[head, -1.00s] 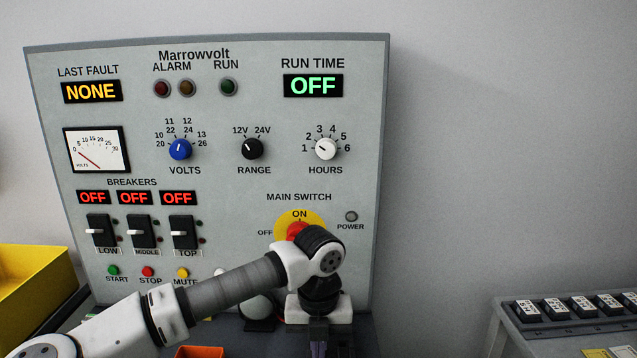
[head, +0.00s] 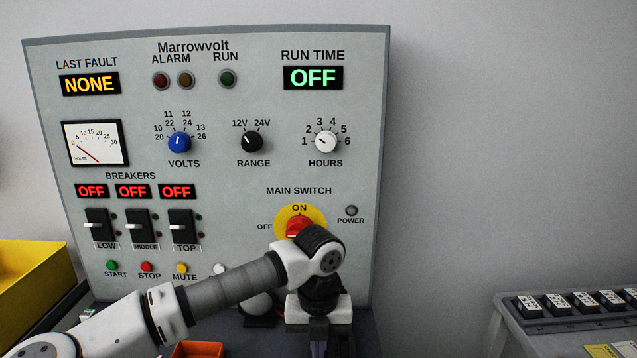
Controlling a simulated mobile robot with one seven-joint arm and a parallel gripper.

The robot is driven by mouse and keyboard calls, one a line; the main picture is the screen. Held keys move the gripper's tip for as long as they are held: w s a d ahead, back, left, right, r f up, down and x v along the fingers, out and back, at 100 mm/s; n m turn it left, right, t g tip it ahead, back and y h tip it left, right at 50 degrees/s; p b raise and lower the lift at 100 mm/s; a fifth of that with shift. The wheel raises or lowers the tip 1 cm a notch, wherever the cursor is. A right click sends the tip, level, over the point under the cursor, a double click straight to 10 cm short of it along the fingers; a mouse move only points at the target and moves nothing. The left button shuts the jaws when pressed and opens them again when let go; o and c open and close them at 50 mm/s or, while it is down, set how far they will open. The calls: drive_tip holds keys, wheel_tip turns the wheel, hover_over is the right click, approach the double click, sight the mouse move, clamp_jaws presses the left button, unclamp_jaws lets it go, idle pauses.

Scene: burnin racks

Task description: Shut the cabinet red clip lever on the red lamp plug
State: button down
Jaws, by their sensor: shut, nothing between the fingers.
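My gripper (head: 318,346) points down at the bottom edge of the head view, in front of the panel. Its fingers are close together and shut with nothing visible between them; the tips are cut off by the picture edge. The red clip lever and the red lamp plug are not visible in this view. The cabinet (head: 220,105) is a grey upright panel marked Marrowvolt, with its breakers and run time displays reading OFF. Its red main switch (head: 298,227) is partly hidden behind my arm.
An orange container (head: 197,350) shows at the bottom edge, left of my gripper. A yellow bin (head: 35,290) is at the far left. A grey rack (head: 545,328) with several black labelled modules stands at the right. A gap separates it from the cabinet.

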drive_tip(key=shift+f, duration=0.15)
drive_tip(key=shift+r+p, duration=1)
drive_tip(key=shift+r, duration=1.55)
drive_tip(key=shift+d, duration=0.1)
